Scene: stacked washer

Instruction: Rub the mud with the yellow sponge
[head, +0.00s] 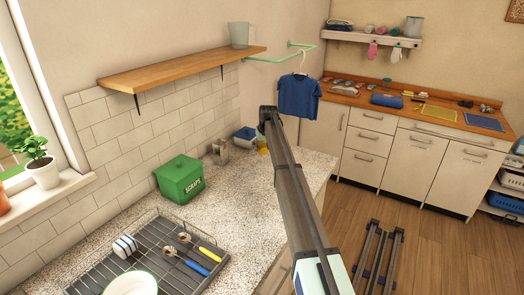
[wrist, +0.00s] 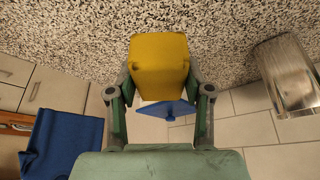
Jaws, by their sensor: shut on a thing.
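In the head view a bit of yellow, likely the sponge (head: 262,146), shows beside my arm near the counter's far end. My arm hides most of the gripper there. I cannot make out any mud in either view. A blue shirt (head: 298,97) hangs from a green wall rack; a blue cloth shape, likely this shirt, is at lower left in the wrist view (wrist: 62,143).
A blue container (head: 245,137) and a metal holder (head: 221,150) stand near the tiled wall. A green scraps box (head: 180,179) and a dish rack (head: 100,252) are on the counter. A wooden shelf (head: 185,66) juts out above. The counter's middle is clear.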

